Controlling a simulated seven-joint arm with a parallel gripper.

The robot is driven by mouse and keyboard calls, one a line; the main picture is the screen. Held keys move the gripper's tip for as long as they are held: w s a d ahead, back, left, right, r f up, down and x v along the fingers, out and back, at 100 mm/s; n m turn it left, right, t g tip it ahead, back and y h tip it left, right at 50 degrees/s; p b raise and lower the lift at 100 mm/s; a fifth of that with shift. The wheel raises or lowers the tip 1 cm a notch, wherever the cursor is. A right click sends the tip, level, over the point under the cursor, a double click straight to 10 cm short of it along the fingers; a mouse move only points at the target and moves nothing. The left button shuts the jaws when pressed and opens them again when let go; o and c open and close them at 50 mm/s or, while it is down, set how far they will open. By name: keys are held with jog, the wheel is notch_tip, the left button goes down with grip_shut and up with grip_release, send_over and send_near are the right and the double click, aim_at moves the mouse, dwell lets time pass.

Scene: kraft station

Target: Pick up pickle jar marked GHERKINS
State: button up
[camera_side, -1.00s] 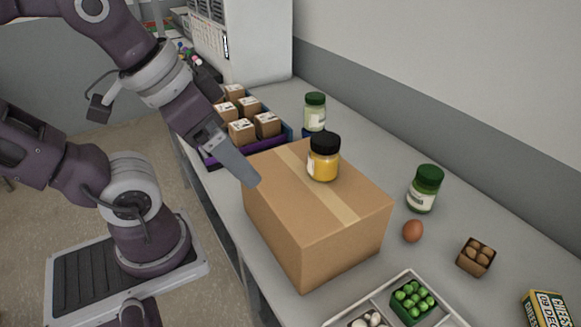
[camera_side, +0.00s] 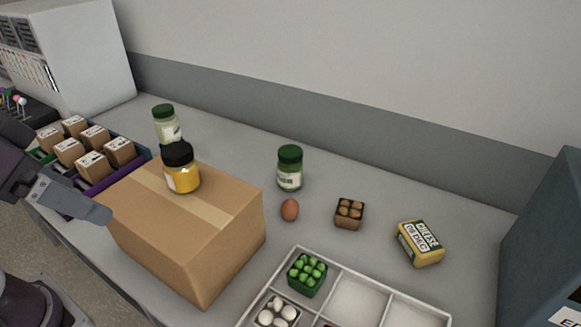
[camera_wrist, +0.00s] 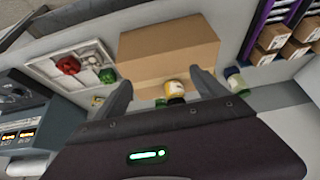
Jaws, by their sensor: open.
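Two green-lidded jars stand on the counter behind the cardboard box. A pale jar (camera_side: 167,125) is at the back left, and a darker green jar (camera_side: 290,170) is right of the box. Both have labels too small to read, so I cannot tell which says GHERKINS. The pale jar also shows in the wrist view (camera_wrist: 235,80), right of the fingers. A yellow jar with a black lid (camera_side: 183,173) stands on the box. My gripper (camera_wrist: 160,77) is open and empty. In the side view its finger (camera_side: 88,204) is by the box's left corner, apart from both green-lidded jars.
The cardboard box (camera_side: 200,245) fills the near counter. A purple-edged crate (camera_side: 92,184) of small cartons is at left. An egg (camera_side: 290,209), egg carton (camera_side: 349,213) and cheese pack (camera_side: 420,243) lie right. A divided tray (camera_side: 375,287) is in front. Bare counter separates the jars.

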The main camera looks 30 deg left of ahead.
jog(key=shift+c, duration=0.2)
jog(key=w+d+n+g+h, duration=0.2)
jog(key=w+d+n+h, duration=0.1)
jog(key=w+d, duration=0.25)
jog(key=n+t+h, duration=0.2)
jog(key=n+h, duration=0.6)
jog(key=n, duration=0.9)
send_over(280, 152)
jog(key=s+d, duration=0.2)
jog(key=s, duration=0.6)
notch_tip(280, 152, down, 8)
jog(key=w+a+f+n+t, duration=0.1)
jog(key=w+f+n, duration=0.1)
jog(key=w+a+f+n+t, duration=0.1)
jog(key=w+a+f+n, duration=0.1)
jog(key=f, duration=0.1)
jog(key=w+a+f+n+t, duration=0.1)
jog(key=w+a+f, duration=0.1)
jog(key=shift+f+n, duration=0.25)
jog(key=shift+n, duration=0.15)
jog(key=shift+y, duration=0.4)
jog(key=x, duration=0.6)
jog(key=shift+w+d+f, duration=0.15)
jog(key=shift+d+f, duration=0.1)
jog(key=shift+d, duration=0.05)
grip_shut()
